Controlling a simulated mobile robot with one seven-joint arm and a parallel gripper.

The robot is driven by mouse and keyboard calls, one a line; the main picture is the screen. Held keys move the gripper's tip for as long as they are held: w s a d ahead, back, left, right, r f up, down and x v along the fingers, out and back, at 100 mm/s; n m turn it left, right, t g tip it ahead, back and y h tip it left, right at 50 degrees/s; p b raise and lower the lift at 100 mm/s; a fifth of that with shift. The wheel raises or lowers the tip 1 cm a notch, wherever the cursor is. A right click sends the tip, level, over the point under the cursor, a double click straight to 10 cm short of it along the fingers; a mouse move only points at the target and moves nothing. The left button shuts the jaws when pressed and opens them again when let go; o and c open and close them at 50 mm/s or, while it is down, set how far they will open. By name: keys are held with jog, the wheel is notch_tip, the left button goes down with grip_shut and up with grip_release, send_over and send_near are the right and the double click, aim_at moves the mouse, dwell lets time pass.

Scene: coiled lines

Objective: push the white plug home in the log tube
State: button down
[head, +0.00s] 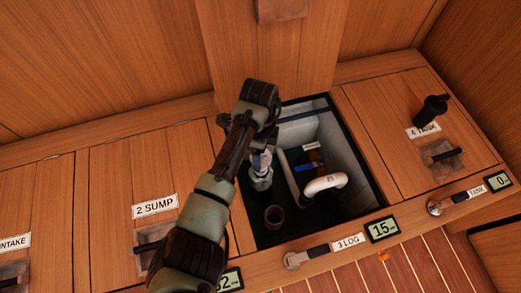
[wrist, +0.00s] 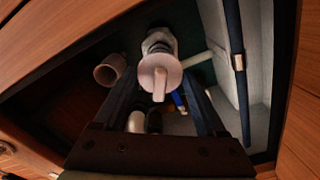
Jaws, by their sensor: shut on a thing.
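The white plug (wrist: 160,73), a pale disc with a raised grip bar, shows between my fingertips in the wrist view. My gripper (wrist: 160,88) is shut on it. The log tube (wrist: 158,38), a pale fitting with a collar, is directly behind the plug and partly hidden by it. In the head view the log tube (head: 261,180) stands in the open 3 LOG hatch, with my gripper (head: 262,152) right above it. The plug is lined up at the tube's mouth. I cannot tell how deep it sits.
A brownish cup (head: 275,216) stands beside the tube; it also shows in the wrist view (wrist: 110,69). A white curved hose (head: 325,183) and a blue item (head: 304,168) lie to the right. The hatch frame (head: 362,150) surrounds the opening closely.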

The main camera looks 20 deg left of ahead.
jog(key=shift+f+b, duration=2.9)
jog(key=shift+f, duration=1.7)
grip_release()
jog(key=shift+r, duration=0.2)
notch_tip(320, 180, up, 7)
jog(key=p, duration=0.7)
jog(key=shift+f+p, duration=0.15)
jog(key=shift+p, duration=0.2)
